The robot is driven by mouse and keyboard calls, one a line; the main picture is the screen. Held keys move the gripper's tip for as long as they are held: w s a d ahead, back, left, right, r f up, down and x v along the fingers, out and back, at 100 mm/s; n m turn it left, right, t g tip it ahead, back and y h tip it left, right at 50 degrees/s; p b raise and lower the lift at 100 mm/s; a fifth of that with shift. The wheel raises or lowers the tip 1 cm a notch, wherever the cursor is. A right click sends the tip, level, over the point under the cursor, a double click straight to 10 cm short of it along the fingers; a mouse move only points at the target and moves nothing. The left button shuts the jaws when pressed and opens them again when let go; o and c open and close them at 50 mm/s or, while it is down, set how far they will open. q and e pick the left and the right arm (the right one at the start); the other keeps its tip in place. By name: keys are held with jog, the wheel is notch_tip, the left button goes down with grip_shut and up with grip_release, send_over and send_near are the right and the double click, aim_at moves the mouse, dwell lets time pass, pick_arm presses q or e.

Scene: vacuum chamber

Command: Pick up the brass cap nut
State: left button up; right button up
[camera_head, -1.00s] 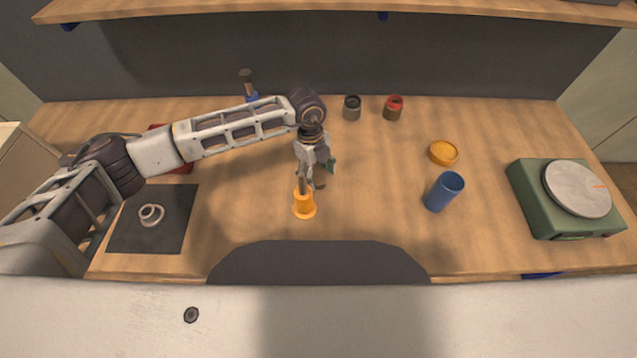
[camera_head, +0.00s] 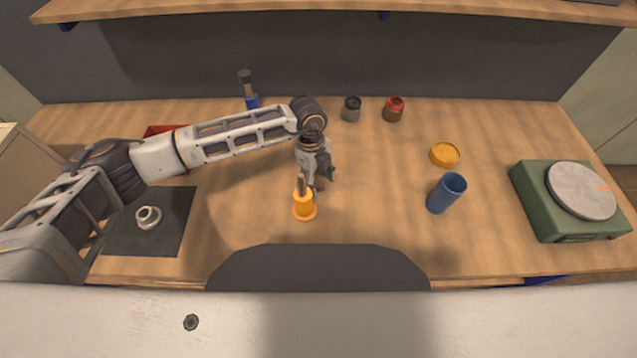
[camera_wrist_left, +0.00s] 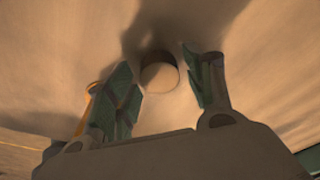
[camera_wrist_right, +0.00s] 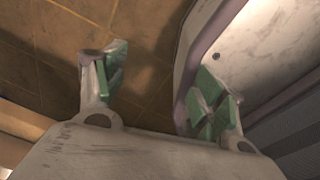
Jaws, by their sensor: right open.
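A small round brown piece, which looks like the brass cap nut (camera_wrist_left: 160,75), stands on the bench in the left wrist view. It lies between and a little beyond the fingertips of my left gripper (camera_wrist_left: 162,88), with a gap showing on each side. In the head view my left gripper (camera_head: 322,181) points down at the bench just behind the orange holder and mostly hides the nut (camera_head: 320,182). My left gripper is open. My right gripper (camera_wrist_right: 160,85) is open and empty in the right wrist view, away from the bench top.
The orange holder (camera_head: 304,207) with an upright handle stands close to my left gripper. A blue cup (camera_head: 446,194), yellow dish (camera_head: 444,154) and green scale (camera_head: 570,200) are to the right. Two jars (camera_head: 394,109) stand behind. A dark mat (camera_head: 170,236) with a white part lies left.

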aim_at(318, 181)
pick_arm(q)
jog(key=c, duration=0.6)
jog(key=shift+r, duration=0.65)
notch_tip(318, 181, up, 9)
jog(key=shift+f+b, duration=0.15)
jog(key=shift+b, duration=0.2)
pick_arm(e)
jog(key=shift+w+d+f, duration=0.2)
jog(key=shift+d+f, duration=0.1)
jog(key=shift+d, duration=0.05)
jog(key=shift+w, duration=0.15)
jog(key=shift+w, duration=0.35)
